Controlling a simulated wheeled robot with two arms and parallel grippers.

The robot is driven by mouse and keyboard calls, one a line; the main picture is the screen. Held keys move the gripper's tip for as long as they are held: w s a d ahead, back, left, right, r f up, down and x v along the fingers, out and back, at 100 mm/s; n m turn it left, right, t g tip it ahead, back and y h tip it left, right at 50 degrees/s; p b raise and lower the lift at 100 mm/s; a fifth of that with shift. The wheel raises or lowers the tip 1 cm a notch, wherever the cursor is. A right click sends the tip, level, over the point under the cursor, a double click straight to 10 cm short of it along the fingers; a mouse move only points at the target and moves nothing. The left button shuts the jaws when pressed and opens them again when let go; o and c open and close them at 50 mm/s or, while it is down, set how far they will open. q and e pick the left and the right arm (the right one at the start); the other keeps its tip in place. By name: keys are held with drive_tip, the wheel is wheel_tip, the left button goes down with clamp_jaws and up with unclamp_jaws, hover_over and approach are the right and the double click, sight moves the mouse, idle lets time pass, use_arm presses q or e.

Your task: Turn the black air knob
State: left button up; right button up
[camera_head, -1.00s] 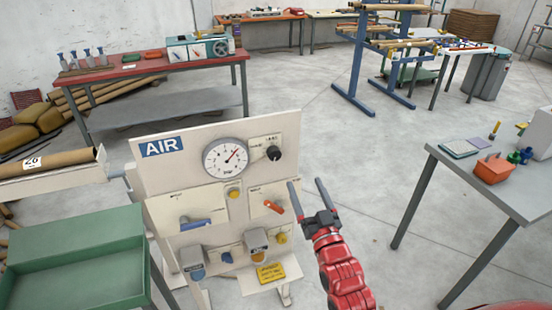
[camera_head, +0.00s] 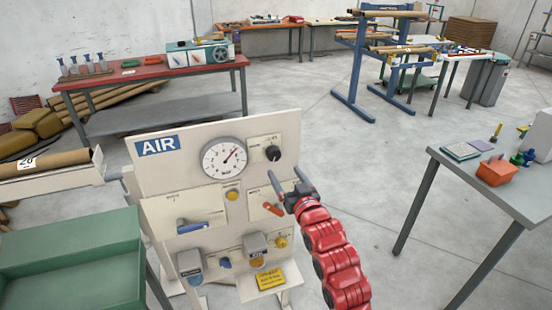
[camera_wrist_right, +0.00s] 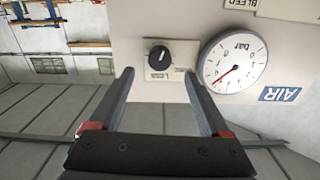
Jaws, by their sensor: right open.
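The black air knob (camera_head: 273,153) is at the upper right of the white AIR panel (camera_head: 205,128), right of the round pressure gauge (camera_head: 224,158). In the right wrist view the knob (camera_wrist_right: 159,57) sits on a pale plate, ahead of the fingers, with its white mark pointing along the picture's vertical. My right gripper (camera_head: 284,181) is open and empty, just below and right of the knob in the head view. In the right wrist view its two fingers (camera_wrist_right: 165,82) are spread to either side of the knob, apparently apart from it. My left gripper is not in view.
Below the gauge are an orange lever (camera_head: 272,209), a blue lever (camera_head: 192,227) and yellow knobs. A green tray (camera_head: 75,262) stands at the left. A grey table (camera_head: 490,190) with an orange bin (camera_head: 496,172) is at the right, with open floor between.

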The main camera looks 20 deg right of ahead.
sight(275, 158)
drive_tip(key=w+p, duration=0.2)
drive_tip(key=w, duration=0.6)
drive_tip(key=shift+w+a, duration=0.15)
drive_tip(key=shift+w, duration=0.05)
clamp_jaws()
drive_tip(key=shift+f+m+b, duration=0.2)
drive_tip(key=shift+m+b, duration=0.5)
drive_tip(key=shift+b, duration=0.15)
drive_tip(key=shift+m+b, duration=0.35)
drive_tip(key=shift+m, duration=0.25)
drive_tip(key=shift+a+r+m+b, duration=0.15)
drive_tip(key=shift+m+b, duration=0.25)
drive_tip(key=shift+m, duration=1)
unclamp_jaws()
drive_tip(key=shift+r, duration=0.1)
drive_tip(key=shift+s, duration=0.15)
